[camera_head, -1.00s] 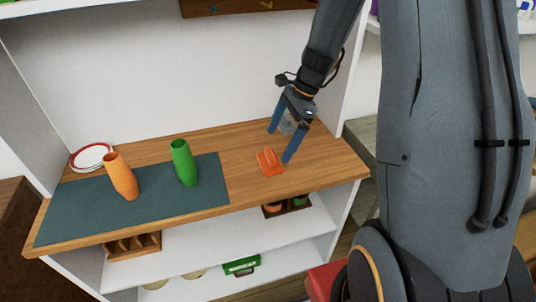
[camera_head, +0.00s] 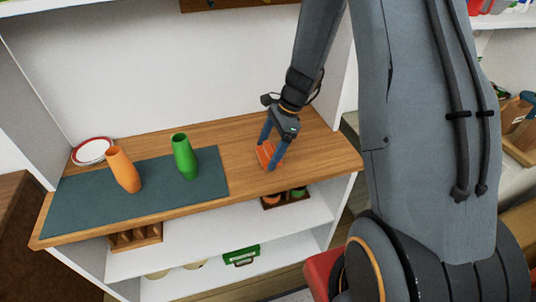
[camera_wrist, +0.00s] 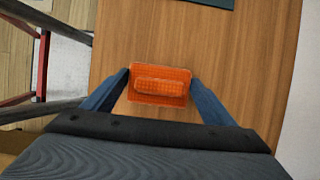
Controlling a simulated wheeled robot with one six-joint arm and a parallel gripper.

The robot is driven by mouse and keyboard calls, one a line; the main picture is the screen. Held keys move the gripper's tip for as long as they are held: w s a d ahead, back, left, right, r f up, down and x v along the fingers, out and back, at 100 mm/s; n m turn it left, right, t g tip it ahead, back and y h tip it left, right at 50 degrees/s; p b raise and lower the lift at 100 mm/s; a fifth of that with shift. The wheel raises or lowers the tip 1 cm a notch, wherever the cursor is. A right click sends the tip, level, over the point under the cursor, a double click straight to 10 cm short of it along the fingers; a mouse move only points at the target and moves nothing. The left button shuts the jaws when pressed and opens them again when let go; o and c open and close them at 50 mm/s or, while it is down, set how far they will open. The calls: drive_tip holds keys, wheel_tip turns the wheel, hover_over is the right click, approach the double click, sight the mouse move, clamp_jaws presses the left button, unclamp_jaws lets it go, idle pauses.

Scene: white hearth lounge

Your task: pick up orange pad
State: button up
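The orange pad (camera_head: 264,155) lies on the right part of the wooden shelf top, to the right of the dark green mat. In the wrist view the orange pad (camera_wrist: 160,85) is a rectangle with a raised bar along its middle. My gripper (camera_head: 269,156) is lowered over it, with one blue finger on each side. In the wrist view my gripper (camera_wrist: 160,80) has its fingers spread at the pad's left and right edges. The fingertips look very close to the edges; whether they touch is hard to tell.
An orange vase (camera_head: 124,170) and a green vase (camera_head: 185,158) stand on the dark green mat (camera_head: 85,205). White red-rimmed plates (camera_head: 92,151) are at the back left. The wooden top (camera_head: 310,150) is clear right of the pad. A white side wall stands at the right end.

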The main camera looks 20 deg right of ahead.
drive_tip(key=c, duration=0.6)
drive_tip(key=shift+r, duration=0.1)
